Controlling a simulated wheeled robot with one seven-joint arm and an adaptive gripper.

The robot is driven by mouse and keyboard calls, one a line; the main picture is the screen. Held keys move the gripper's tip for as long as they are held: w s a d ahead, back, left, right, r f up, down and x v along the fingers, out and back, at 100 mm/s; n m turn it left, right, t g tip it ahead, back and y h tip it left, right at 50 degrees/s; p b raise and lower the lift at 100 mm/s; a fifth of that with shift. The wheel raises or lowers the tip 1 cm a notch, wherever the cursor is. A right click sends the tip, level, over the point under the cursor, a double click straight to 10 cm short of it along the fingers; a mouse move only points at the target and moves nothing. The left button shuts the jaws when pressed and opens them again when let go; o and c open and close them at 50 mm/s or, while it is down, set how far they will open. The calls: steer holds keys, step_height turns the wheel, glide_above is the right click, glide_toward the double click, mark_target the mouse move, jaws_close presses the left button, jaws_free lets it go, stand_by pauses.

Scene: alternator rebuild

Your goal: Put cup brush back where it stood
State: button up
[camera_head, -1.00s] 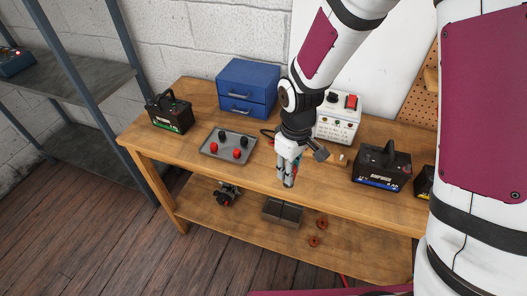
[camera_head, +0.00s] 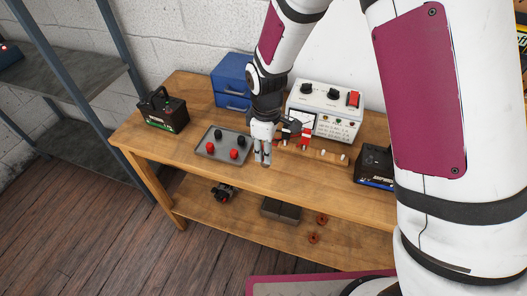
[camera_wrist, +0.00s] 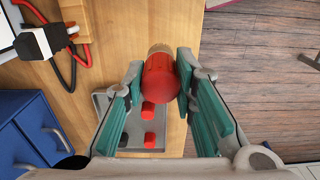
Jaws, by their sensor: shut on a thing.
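In the wrist view my gripper (camera_wrist: 160,85) is shut on a red rounded thing with a tan far end, which I take to be the cup brush (camera_wrist: 160,78). It is held between the two green-padded fingers. In the head view my gripper (camera_head: 263,158) points down over the bench, just right of the grey tray (camera_head: 246,160). The held brush is too small to make out there. In the wrist view the tray (camera_wrist: 101,104) lies beyond the gripper, partly hidden by the brush and fingers.
The tray holds red knobs (camera_head: 234,154) and black knobs (camera_head: 241,140). Blue drawers (camera_head: 232,80), a white meter box (camera_head: 325,110) and a wooden strip (camera_head: 328,156) are behind and right. Batteries stand at left (camera_head: 163,110) and right (camera_head: 373,165). The front bench strip is clear.

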steer(key=shift+w+a+f+p, duration=0.15)
steer(key=shift+w+f, duration=0.2)
steer(key=shift+f, duration=0.25)
steer(key=shift+w+a+f+p, duration=0.1)
steer(key=shift+w+f+p, duration=0.2)
steer(key=shift+f, duration=0.35)
steer(key=shift+w+a+f+p, duration=0.1)
steer(key=shift+w+f, duration=0.3)
steer(key=shift+f, duration=0.2)
steer(key=shift+f, duration=0.1)
steer(key=o, duration=1)
step_height(320, 180, up, 12)
steer(key=b, duration=0.2)
steer(key=shift+r, duration=0.2)
